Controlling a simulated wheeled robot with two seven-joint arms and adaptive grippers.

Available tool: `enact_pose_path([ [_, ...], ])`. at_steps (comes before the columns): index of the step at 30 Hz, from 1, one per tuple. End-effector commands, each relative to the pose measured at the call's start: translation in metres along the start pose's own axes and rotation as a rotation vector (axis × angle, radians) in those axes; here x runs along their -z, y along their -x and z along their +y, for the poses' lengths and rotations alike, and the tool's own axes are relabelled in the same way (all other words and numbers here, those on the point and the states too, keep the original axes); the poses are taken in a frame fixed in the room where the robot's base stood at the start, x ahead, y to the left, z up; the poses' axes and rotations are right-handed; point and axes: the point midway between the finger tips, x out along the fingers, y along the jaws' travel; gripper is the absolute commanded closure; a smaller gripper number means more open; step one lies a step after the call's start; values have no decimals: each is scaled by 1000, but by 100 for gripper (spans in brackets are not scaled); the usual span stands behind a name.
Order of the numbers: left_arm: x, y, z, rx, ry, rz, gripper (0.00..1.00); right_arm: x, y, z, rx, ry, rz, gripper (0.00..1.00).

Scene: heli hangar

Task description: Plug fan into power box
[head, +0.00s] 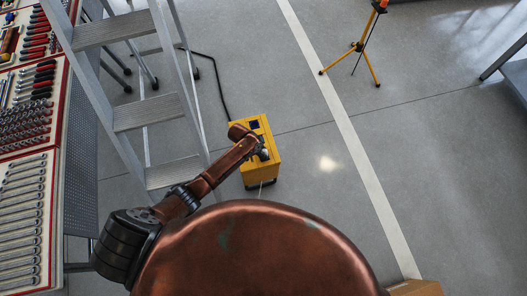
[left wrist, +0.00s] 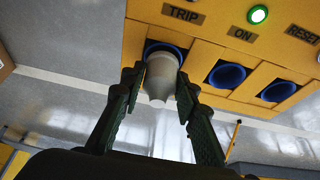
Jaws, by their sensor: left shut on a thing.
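The yellow power box (head: 268,178) stands on the floor near the middle of the head view. In the left wrist view, its yellow face (left wrist: 215,55) carries TRIP, ON and RESET labels, a lit green lamp (left wrist: 258,14) and blue round sockets. My left gripper (left wrist: 160,92) is shut on a pale grey plug (left wrist: 161,68). The plug's far end is at the leftmost blue socket, under TRIP, with the blue ring around it. How deep it sits is hidden. In the head view my left gripper (head: 262,152) is at the box. I see no fan. My right gripper is out of view.
A metal stepladder (head: 150,112) stands left of the box, with a tool bench (head: 60,150) beyond it. A black cable (head: 220,85) runs back from the box. An orange tripod (head: 358,45) stands at the upper right. The floor right of the box is clear.

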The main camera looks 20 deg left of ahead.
Motion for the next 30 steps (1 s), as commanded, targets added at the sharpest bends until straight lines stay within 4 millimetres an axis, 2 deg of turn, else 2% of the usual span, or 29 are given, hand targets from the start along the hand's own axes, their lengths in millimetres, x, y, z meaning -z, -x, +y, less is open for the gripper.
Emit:
enact_pose_path([
  [3,-2,-4,0,0,0,0,97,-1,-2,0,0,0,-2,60],
  [4,-1,-4,0,0,0,0,70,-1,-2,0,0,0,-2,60],
  [12,-1,-3,0,0,0,0,52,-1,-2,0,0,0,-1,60],
  [18,-1,-3,0,0,0,0,51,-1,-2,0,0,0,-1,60],
  [26,-1,-3,0,0,0,0,34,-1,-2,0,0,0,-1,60],
  [30,-1,-3,0,0,0,0,34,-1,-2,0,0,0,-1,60],
])
